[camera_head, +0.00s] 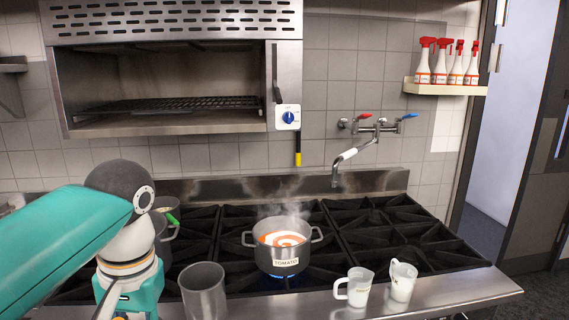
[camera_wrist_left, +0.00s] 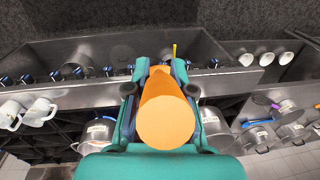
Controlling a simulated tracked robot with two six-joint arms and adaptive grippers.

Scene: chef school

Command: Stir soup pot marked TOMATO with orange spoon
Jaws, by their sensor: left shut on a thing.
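The soup pot marked TOMATO (camera_head: 285,268) stands upright on the middle burner, with red-orange soup, a pale swirl and steam above it. A blue flame shows under it. My left gripper shows in the head view (camera_head: 130,304), low at the left of the pot and partly cut off by the bottom edge. In the left wrist view my left gripper (camera_wrist_left: 160,72) is shut on the orange spoon (camera_wrist_left: 166,118), seen end-on as a thick orange handle. The spoon's far end is hidden. It is apart from the pot. My right gripper is not in view.
A grey metal cylinder (camera_head: 204,292) stands at the stove's front edge, left of the pot. Two white jugs (camera_head: 355,287) (camera_head: 402,281) stand at its front right. Another pot (camera_head: 163,246) is partly behind my arm. A faucet (camera_head: 345,158) hangs behind right. The right burners are clear.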

